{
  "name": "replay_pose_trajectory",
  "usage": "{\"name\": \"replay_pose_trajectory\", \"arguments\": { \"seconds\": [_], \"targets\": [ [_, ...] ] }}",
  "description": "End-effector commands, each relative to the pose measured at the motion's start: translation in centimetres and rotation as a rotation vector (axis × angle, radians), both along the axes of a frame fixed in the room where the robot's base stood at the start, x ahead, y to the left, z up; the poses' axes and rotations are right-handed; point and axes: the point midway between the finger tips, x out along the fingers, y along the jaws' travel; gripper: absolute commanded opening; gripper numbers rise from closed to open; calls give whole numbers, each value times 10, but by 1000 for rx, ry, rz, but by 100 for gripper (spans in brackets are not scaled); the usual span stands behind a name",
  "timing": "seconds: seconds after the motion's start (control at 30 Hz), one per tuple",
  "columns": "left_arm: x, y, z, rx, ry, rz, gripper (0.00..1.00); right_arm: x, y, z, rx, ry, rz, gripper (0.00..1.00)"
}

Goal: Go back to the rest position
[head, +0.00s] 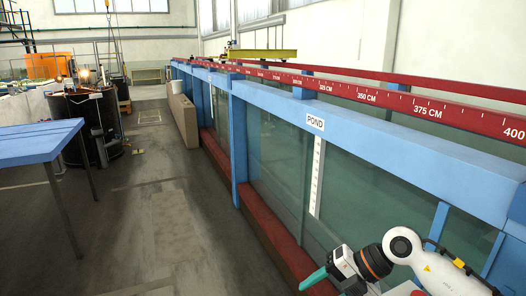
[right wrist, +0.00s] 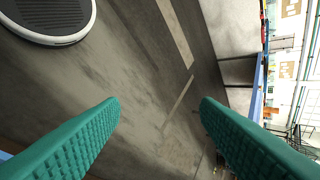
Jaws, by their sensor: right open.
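My right gripper (head: 314,278) shows at the lower right of the head view, with its white arm coming in from the right edge. Its teal fingers point left and down, over the floor beside the flume's red base. In the right wrist view the two ribbed teal fingers (right wrist: 160,115) stand wide apart with only bare floor between them. The gripper is open and empty. My left gripper is not in the head view.
The glass flume (head: 365,165), with blue frame and red scale rail (head: 400,105), runs along the right side. A blue table (head: 38,142) stands at the left. A dark round tank (head: 80,118) stands behind it. The grey floor (head: 165,215) between is clear.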

Motion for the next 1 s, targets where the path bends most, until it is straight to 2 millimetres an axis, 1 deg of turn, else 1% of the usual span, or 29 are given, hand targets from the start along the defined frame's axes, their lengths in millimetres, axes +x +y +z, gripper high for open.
{"name": "replay_pose_trajectory", "arguments": {
  "seconds": [0.03, 0.1, 0.17, 0.2, 0.27, 0.3, 0.33, 0.37, 0.4, 0.47, 0.5, 0.57, 0.6, 0.67, 0.7, 0.73, 0.77, 0.8, 0.87, 0.9, 0.97, 1.0],
  "targets": [
    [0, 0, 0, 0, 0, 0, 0, -11, 34, 7, 170, -21, 19, 57],
    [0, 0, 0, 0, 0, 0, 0, -21, 67, 27, 400, -58, 6, 57],
    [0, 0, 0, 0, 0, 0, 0, -26, 86, 48, 590, -82, -39, 57],
    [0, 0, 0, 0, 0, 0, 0, -28, 94, 62, 712, -94, -83, 57],
    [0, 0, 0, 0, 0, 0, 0, -27, 98, 81, 882, -105, -176, 57],
    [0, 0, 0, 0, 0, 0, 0, -25, 95, 92, 985, -109, -252, 57],
    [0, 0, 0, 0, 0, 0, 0, -23, 91, 99, 1057, -107, -317, 57],
    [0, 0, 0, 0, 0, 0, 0, -20, 85, 104, 1124, -104, -388, 57],
    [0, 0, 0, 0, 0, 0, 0, -15, 75, 108, 1202, -97, -491, 57],
    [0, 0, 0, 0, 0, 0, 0, -8, 56, 107, 1298, -77, -663, 57],
    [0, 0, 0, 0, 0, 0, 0, -4, 41, 102, 1347, -56, -787, 57],
    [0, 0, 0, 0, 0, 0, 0, 0, 18, 87, 1391, -19, -982, 57],
    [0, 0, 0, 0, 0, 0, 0, 1, 2, 72, 1403, 15, -1118, 57],
    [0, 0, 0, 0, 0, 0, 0, -2, -22, 45, 1391, 74, -1325, 57],
    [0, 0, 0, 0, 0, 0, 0, -8, -36, 24, 1364, 122, -1462, 57],
    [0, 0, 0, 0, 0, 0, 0, -15, -45, 7, 1333, 161, -1562, 57],
    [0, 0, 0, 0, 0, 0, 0, -22, -54, -11, 1294, 205, -1662, 57],
    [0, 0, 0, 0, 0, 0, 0, -36, -64, -35, 1228, 266, -1787, 57],
    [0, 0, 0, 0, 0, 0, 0, -61, -75, -69, 1114, 362, -1950, 57],
    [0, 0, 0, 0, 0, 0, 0, -77, -80, -88, 1037, 421, -2036, 57],
    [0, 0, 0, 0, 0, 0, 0, -102, -84, -111, 923, 502, -2135, 57],
    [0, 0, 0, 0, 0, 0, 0, -117, -85, -123, 852, 552, -2186, 57]
  ]
}}
